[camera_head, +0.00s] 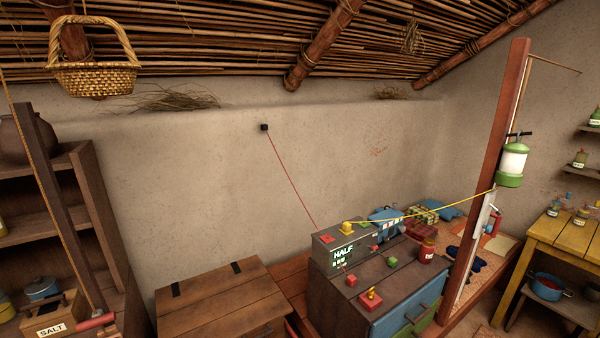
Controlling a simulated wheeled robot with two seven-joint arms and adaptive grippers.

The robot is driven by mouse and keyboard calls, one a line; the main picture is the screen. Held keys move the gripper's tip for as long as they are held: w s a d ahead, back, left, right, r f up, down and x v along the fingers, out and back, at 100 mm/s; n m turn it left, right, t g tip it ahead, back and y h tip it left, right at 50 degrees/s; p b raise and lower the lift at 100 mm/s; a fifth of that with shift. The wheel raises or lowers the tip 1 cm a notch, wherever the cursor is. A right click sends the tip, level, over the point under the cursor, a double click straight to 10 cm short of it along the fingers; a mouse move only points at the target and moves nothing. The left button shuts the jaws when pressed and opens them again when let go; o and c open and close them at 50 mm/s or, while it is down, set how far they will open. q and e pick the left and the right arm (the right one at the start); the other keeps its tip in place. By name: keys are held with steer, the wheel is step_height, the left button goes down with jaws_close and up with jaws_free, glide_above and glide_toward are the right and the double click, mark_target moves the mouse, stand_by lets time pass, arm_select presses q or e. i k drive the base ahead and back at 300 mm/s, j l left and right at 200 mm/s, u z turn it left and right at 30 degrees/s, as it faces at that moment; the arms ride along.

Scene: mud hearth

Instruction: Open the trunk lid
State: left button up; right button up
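A brown wooden trunk (215,305) stands on the floor at the bottom centre-left, against the mud wall. Its flat plank lid (222,300) lies down and looks closed. Two black hinge straps show near the lid's back edge. A small dark fitting shows on the front side near the bottom edge of the picture. The lower front of the trunk is cut off by the picture's edge. Neither of my grippers is in view.
Right of the trunk stands a grey-topped cabinet (390,290) with blue and green drawers, a grey box (341,247) and small coloured pieces. Left is a dark shelf (92,205) with a salt box (52,318). A basket (95,78) hangs above. Space directly above the lid looks clear.

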mark_target(239, 298)
steer(key=u, duration=0.95)
steer(key=l+z, duration=0.4)
steer(key=l, duration=0.9)
